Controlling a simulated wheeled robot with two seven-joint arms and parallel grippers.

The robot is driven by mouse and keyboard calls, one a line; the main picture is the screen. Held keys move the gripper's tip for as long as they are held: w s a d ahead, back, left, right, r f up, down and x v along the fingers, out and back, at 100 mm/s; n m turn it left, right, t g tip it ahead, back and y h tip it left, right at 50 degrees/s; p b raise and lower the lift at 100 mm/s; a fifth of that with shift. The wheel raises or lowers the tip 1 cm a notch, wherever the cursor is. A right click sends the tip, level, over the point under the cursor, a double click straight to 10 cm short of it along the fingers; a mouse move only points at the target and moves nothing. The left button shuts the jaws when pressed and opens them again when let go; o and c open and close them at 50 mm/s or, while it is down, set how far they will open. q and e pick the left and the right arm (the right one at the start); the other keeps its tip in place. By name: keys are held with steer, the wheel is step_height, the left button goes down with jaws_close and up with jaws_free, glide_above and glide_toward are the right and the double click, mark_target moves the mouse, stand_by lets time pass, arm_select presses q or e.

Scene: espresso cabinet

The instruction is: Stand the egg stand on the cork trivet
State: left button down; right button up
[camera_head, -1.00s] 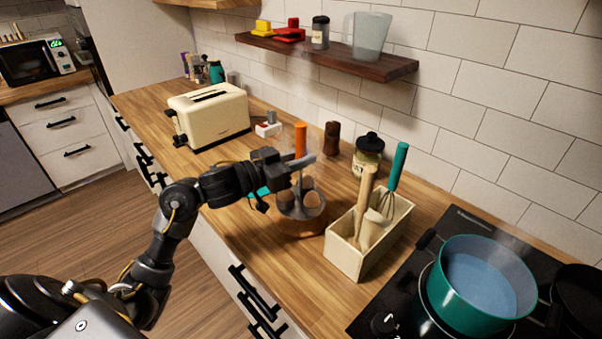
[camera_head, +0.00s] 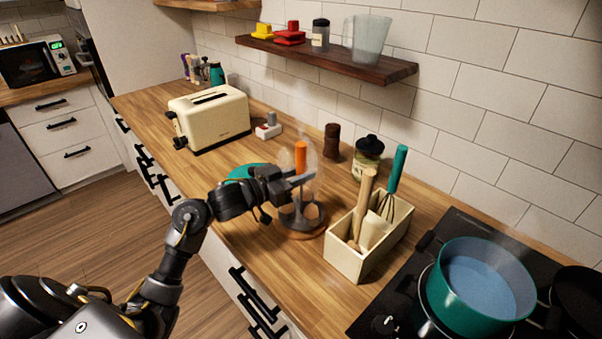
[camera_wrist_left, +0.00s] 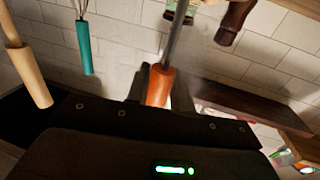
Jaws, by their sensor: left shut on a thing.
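The egg stand (camera_head: 301,214) is a dark grey metal stand with a thin upright rod and an orange handle (camera_head: 300,157) on top. The stand is upright. The cork trivet (camera_head: 303,235) is a round brown disc showing around the stand's foot in the head view. The stand is over the trivet; I cannot tell whether it rests on it. In the left wrist view the orange handle (camera_wrist_left: 160,86) and rod show upside down between my fingers. My right gripper is not in view.
A cream utensil box (camera_head: 345,257) with a wooden tool and whisk stands close to the right. A teal dish (camera_head: 243,173) lies behind my left wrist. A jar (camera_head: 368,160) and brown mill (camera_head: 332,140) stand behind. The hob with a green pot (camera_head: 478,290) is far right.

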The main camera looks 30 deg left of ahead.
arm_select(q)
steer(key=c, duration=1.7)
jaws_free()
steer(key=shift+f, duration=0.15)
steer(key=o, duration=0.5)
steer(key=shift+r, duration=0.2)
steer(key=b+v, duration=0.2)
steer(key=v, duration=1)
